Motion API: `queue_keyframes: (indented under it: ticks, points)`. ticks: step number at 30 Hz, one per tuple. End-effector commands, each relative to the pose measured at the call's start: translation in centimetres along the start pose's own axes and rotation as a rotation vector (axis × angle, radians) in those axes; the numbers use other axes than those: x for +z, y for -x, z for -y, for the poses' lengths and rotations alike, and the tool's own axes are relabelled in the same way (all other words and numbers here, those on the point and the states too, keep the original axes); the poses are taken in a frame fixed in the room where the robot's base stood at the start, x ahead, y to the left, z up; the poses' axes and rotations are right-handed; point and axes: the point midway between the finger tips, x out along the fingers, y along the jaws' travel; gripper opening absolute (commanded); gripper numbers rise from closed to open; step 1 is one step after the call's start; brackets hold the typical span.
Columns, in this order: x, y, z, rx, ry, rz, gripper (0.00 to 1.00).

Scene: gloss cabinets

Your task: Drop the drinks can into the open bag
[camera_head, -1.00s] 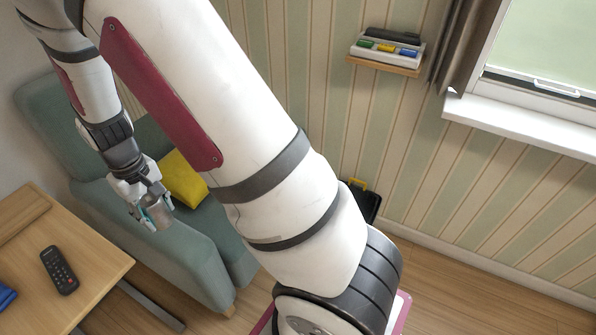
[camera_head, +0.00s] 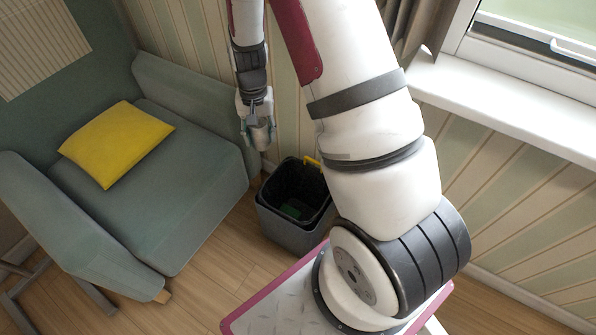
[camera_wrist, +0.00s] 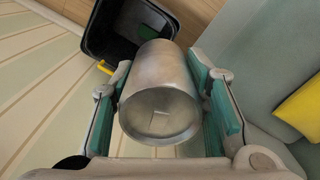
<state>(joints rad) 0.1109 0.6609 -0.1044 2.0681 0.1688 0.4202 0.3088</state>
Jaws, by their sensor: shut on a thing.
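The drinks can (camera_wrist: 160,92) is plain silvery metal. My gripper (camera_wrist: 166,108) is shut on it, with the green finger pads on its two sides and the can's end facing the wrist camera. In the head view my gripper (camera_head: 258,130) holds the can (camera_head: 262,139) in the air, above and a little left of the open bag. The black open bag (camera_head: 318,215) is in a grey bin with a yellow handle, and something green lies inside. In the wrist view the bag (camera_wrist: 101,30) is beyond the can, which hides part of its opening.
A grey-green armchair (camera_head: 165,215) with a yellow cushion (camera_head: 117,143) stands left of the bin. The striped wall and white windowsill (camera_head: 500,110) are behind and to the right. Bare wooden floor (camera_head: 215,270) lies between armchair and bin.

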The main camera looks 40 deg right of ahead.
Motion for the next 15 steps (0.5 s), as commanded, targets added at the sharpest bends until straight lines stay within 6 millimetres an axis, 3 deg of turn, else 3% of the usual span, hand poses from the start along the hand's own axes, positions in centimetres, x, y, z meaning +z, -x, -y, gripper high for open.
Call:
queue_keyframes:
  ticks: [1,15]
  points:
    - [-1.1,-2.7,-0.6,0.001,-0.07,0.002,0.3]
    - [-6.3,-18.6,-7.3,0.002,-0.719,0.0,0.3]
